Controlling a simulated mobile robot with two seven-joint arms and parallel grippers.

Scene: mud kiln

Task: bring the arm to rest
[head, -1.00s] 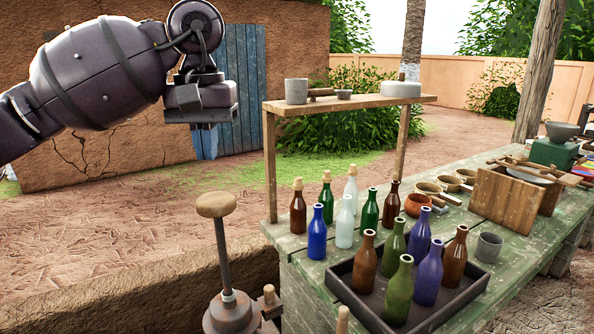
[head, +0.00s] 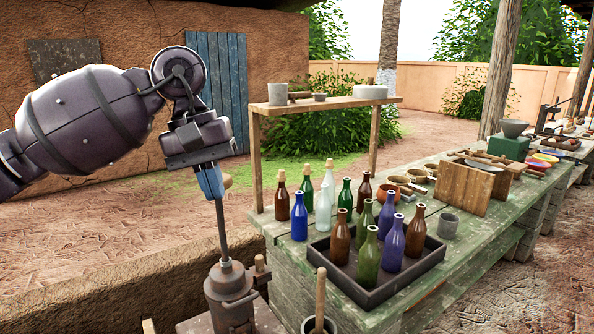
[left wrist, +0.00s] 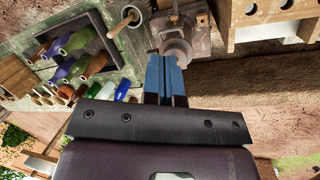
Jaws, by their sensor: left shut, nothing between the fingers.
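My left arm comes in from the left in the head view. Its gripper (head: 211,182) points down with its blue fingers together and empty. The fingers overlap the round wooden knob (head: 228,181) on the upright rod (head: 222,235) of a metal pot-like device (head: 231,292). They partly hide the knob, and I cannot tell if they touch it. In the left wrist view the closed fingers (left wrist: 166,75) point toward the device's round body (left wrist: 178,48). My right gripper is not in view.
A green worktable (head: 424,275) stands right of the device. It holds a dark tray (head: 372,296) of bottles, more bottles behind, and a wooden shelf (head: 290,108). A wooden handle stands in a pot (head: 320,324) in front. Open dirt ground (head: 90,235) lies left.

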